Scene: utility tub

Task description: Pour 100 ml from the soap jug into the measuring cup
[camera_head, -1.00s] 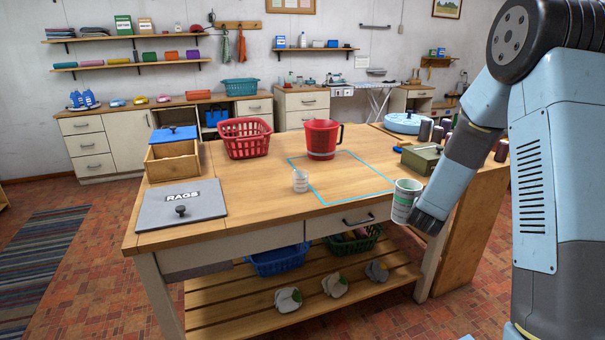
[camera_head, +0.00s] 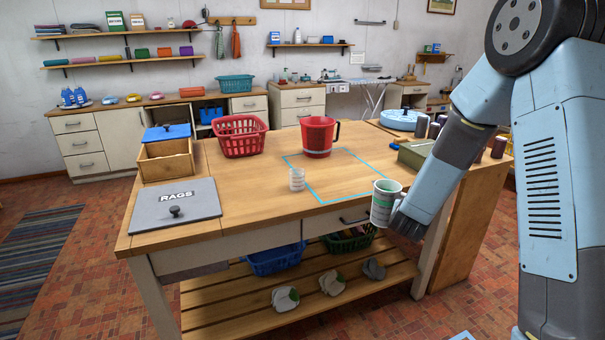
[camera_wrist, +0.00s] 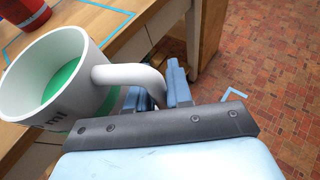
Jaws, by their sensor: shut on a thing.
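The soap jug (camera_head: 383,205) is a white jug with green markings, and my gripper (camera_head: 402,218) is shut on its handle. It is held nearly upright off the front edge of the bench, at the right. In the wrist view the jug (camera_wrist: 84,50) shows green liquid inside and "ml" lettering, with its handle between the fingers (camera_wrist: 155,88).
A red pitcher (camera_head: 317,138) stands at the back of the blue outline (camera_head: 368,160). A red basket (camera_head: 241,145), a wooden box (camera_head: 166,168) and a grey RAGS lid (camera_head: 176,212) are at the left. A green box (camera_head: 414,155) is at the right. The bench's front middle is clear.

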